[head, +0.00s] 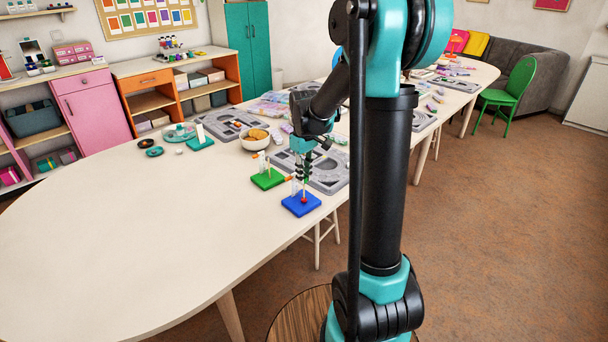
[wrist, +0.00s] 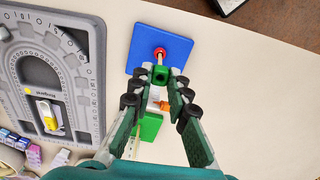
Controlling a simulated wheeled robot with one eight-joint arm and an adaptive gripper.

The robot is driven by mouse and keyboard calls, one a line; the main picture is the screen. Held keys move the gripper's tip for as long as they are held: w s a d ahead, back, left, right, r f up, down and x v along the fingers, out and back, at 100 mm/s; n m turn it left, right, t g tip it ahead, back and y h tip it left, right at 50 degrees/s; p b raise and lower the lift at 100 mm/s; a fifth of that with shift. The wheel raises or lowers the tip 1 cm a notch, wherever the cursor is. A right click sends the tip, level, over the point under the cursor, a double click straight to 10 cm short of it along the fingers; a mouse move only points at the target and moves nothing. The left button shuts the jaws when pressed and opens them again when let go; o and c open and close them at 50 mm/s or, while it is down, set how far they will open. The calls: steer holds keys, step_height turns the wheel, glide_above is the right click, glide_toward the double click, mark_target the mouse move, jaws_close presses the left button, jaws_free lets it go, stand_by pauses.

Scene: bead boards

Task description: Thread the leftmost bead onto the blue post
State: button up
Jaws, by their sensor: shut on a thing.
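The blue base (head: 301,207) stands near the table's front edge, with a thin upright post (head: 304,188). It also shows at the top of the wrist view (wrist: 143,52). A red bead (wrist: 159,52) sits low on this post. My gripper (wrist: 161,80) is shut on a green bead (wrist: 161,73) over the blue base. The green bead lines up with the post in the wrist view; I cannot tell whether the post is inside its hole. In the head view my gripper (head: 304,174) is above the blue base, and the green bead is hard to make out.
A green base (head: 267,179) stands just behind the blue one, with orange pieces near it. Grey bead boards (head: 228,126), a bowl (head: 255,139) and loose small items lie farther back. The table's left part is clear.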

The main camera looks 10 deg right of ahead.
steer(key=shift+f, duration=0.85)
steer(key=o, duration=0.7)
steer(key=shift+r, duration=0.1)
step_height(320, 180, up, 12)
steer(key=shift+f, duration=0.1)
stand_by(0.4)
